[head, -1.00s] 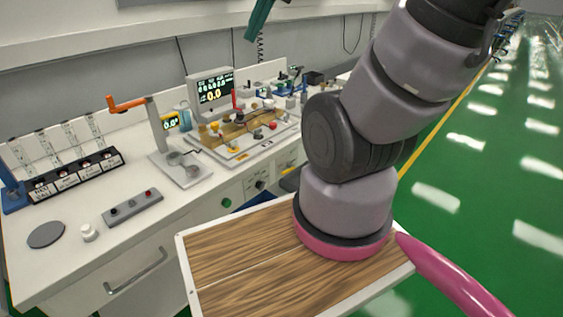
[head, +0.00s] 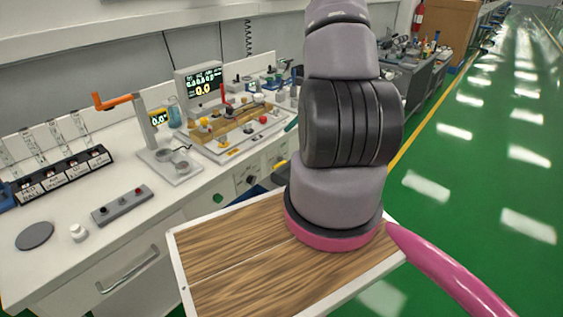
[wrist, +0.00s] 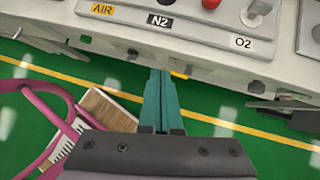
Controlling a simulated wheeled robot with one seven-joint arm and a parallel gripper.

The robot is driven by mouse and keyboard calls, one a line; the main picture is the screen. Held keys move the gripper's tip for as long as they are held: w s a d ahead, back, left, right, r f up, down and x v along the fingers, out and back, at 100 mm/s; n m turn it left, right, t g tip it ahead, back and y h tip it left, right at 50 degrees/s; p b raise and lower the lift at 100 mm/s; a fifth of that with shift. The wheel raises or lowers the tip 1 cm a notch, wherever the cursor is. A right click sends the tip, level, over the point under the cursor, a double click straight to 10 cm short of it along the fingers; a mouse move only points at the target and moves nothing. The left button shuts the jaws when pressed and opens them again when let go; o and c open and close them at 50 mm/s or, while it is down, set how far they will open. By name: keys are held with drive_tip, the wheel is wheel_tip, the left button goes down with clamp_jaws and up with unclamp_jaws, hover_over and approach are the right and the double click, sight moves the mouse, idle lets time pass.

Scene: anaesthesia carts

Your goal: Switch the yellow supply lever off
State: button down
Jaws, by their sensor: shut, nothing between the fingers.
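A small yellow part (head: 281,163), apparently the yellow supply lever, shows on the front face of the bench in the head view, just left of my arm. In the wrist view a yellow piece (wrist: 181,73) sits under the bench edge, right beside my fingertips; its exact position is hard to read. My gripper (wrist: 160,72) has its teal fingers together, empty, pointing at the bench front. I cannot tell whether they touch the lever. In the head view my arm hides most of the gripper; a teal sliver (head: 291,125) shows beside the arm.
A green knob (head: 218,198) and a black knob (head: 251,180) are left of the yellow part on the same front. Above, the wrist view shows AIR (wrist: 103,9), N2 (wrist: 159,20) and O2 (wrist: 243,42) labels. Green floor (head: 480,200) is free to the right.

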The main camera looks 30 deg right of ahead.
drive_tip(key=s+d+f+m, duration=0.2)
drive_tip(key=d+f, duration=0.1)
drive_tip(key=f, duration=0.3)
approach(277, 165)
drive_tip(key=shift+m+h, duration=0.3)
drive_tip(key=shift+h, duration=0.1)
drive_tip(key=x, duration=0.6)
drive_tip(key=shift+w+a+f, duration=0.2)
drive_tip(key=shift+a, duration=0.15)
